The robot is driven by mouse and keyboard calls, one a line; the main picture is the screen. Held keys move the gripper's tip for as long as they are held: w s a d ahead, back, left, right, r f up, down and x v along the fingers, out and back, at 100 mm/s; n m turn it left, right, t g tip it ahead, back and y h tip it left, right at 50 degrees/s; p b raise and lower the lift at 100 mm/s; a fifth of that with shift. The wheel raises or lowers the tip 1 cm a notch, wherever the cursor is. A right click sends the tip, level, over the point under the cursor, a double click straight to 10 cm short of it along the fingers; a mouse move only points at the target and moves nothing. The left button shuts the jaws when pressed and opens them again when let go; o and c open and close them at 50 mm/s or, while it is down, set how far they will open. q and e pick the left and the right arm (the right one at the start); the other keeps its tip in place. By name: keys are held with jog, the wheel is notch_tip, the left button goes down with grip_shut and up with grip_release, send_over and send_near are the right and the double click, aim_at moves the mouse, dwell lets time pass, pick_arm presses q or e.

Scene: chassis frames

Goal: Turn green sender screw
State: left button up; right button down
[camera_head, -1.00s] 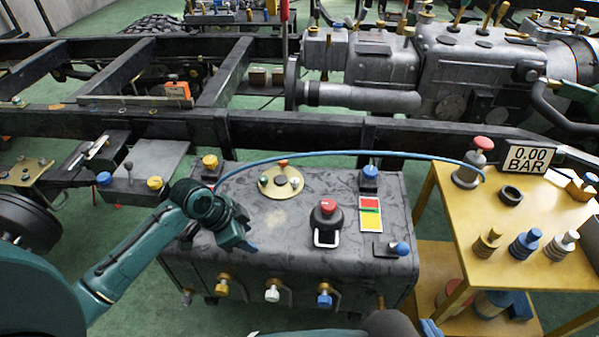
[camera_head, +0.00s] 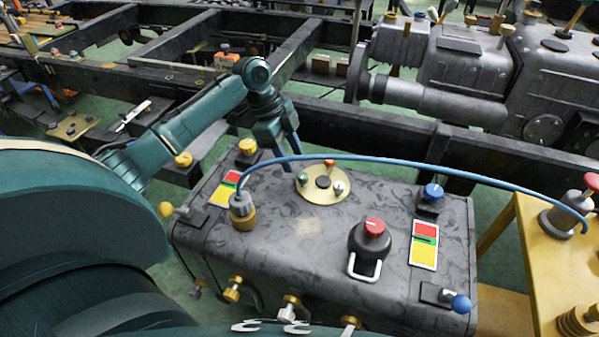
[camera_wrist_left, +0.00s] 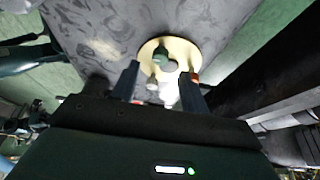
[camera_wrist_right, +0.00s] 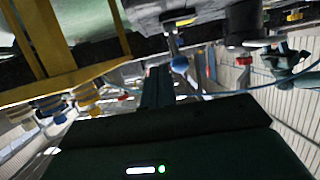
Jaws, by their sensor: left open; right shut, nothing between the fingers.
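The green sender screw (camera_head: 303,178) sits on the left side of a round brass plate (camera_head: 313,195) on the dark tank top. A dark hub (camera_head: 323,182), an orange screw (camera_head: 329,164) and a white screw (camera_head: 338,187) share that plate. My left gripper (camera_head: 284,152) is open and empty, pointing down just behind and left of the plate. In the left wrist view the green screw (camera_wrist_left: 160,53) shows ahead of the spread fingers, apart from them. My right gripper (camera_wrist_right: 157,88) is shut and empty in the right wrist view; it is not visible in the head view.
A blue hose (camera_head: 400,164) arches over the tank (camera_head: 290,235) from a brass fitting (camera_head: 241,215), passing close to my left gripper. A red-topped cap (camera_head: 372,240) and a blue knob (camera_head: 432,195) stand right of the plate. A yellow table (camera_head: 530,255) is at right.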

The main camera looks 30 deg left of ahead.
aim_at(301, 175)
pick_arm(q)
jog(key=b+x, duration=0.1)
jog(key=x, duration=0.4)
jog(key=shift+w+d+f, duration=0.1)
jog(key=shift+f, duration=0.05)
jog(key=shift+c, duration=0.6)
